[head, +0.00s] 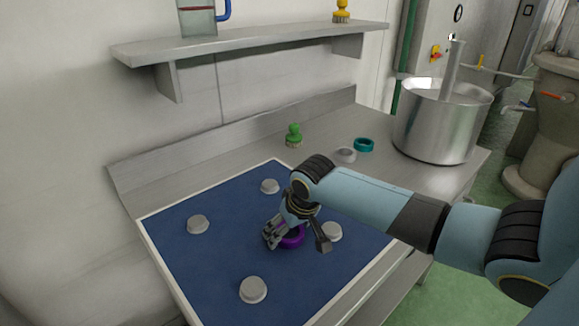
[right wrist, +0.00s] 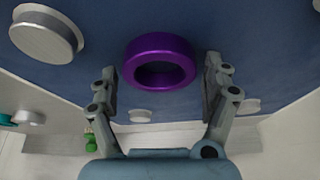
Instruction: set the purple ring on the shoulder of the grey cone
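The purple ring (head: 291,241) lies low over the blue mat (head: 215,255), partly hidden by my right gripper (head: 297,241). In the right wrist view the ring (right wrist: 160,43) shows whole, between the two open fingers (right wrist: 160,85), with a gap on each side. Several grey short round pieces stand on the mat: one beside the gripper on the right (head: 332,232), one at the back (head: 269,186), one at the left (head: 198,224) and one at the front (head: 253,290). I cannot tell which is the grey cone. My left gripper is not in view.
Behind the mat on the steel table are a green brush (head: 293,135), a grey ring (head: 346,155) and a teal ring (head: 363,145). A large steel pot (head: 436,130) stands at the back right. A shelf (head: 250,40) hangs above. The mat's left part is mostly clear.

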